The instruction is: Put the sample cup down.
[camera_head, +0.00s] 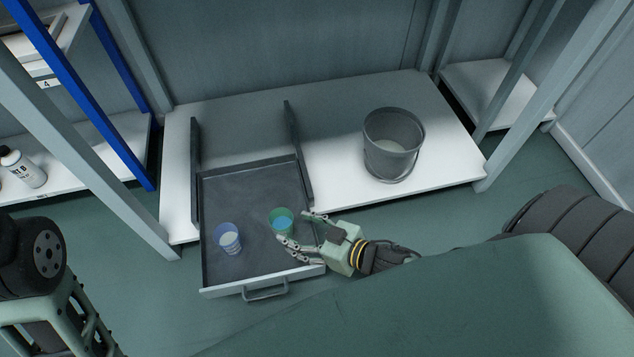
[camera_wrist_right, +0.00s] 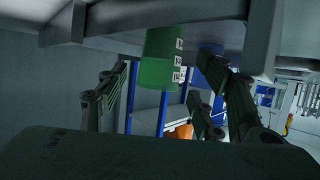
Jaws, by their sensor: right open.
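A green cup with blue-green contents (camera_head: 282,221) stands upright in the pulled-out grey drawer (camera_head: 250,185), near its right side. A blue-rimmed cup (camera_head: 229,239) stands in the drawer to its left. My right gripper (camera_head: 294,228) is open, with its fingers reaching over the drawer's right side to the green cup, one on either side. In the right wrist view the green cup (camera_wrist_right: 158,62) shows upside down between the spread fingers; whether they touch it I cannot tell. The blue cup (camera_wrist_right: 208,62) is behind it. My left gripper is not in view.
A grey bucket (camera_head: 392,145) stands on the white shelf (camera_head: 330,195) right of the drawer. The drawer's handle (camera_head: 265,290) is at its front. Grey posts (camera_head: 75,130) and a blue post (camera_head: 85,85) rise at the left. A white bottle (camera_head: 22,168) stands far left.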

